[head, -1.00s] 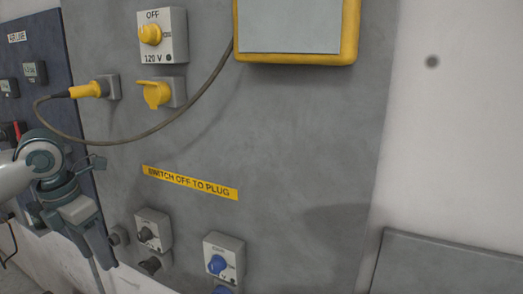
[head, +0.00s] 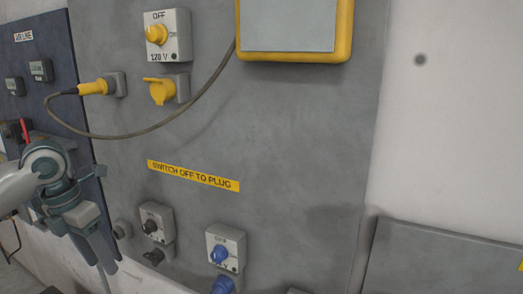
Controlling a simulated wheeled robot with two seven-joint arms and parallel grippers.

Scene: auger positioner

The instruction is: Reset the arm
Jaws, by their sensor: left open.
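My left arm comes in from the left edge, and my left gripper (head: 104,252) hangs with its fingers pointing down in front of the lower left of the grey wall panel (head: 290,140). It is open, and I see nothing between its fingers. It is close to the small black-knob switch box (head: 156,222) but appears apart from it. My right arm and gripper are not in view.
The panel carries a 120 V switch (head: 169,35), a yellow plug (head: 92,88) with a dark cable, a yellow-capped socket (head: 160,90), a blue-knob switch (head: 224,248) and a yellow-framed box (head: 345,30). A blue air-line board (head: 40,50) is at left.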

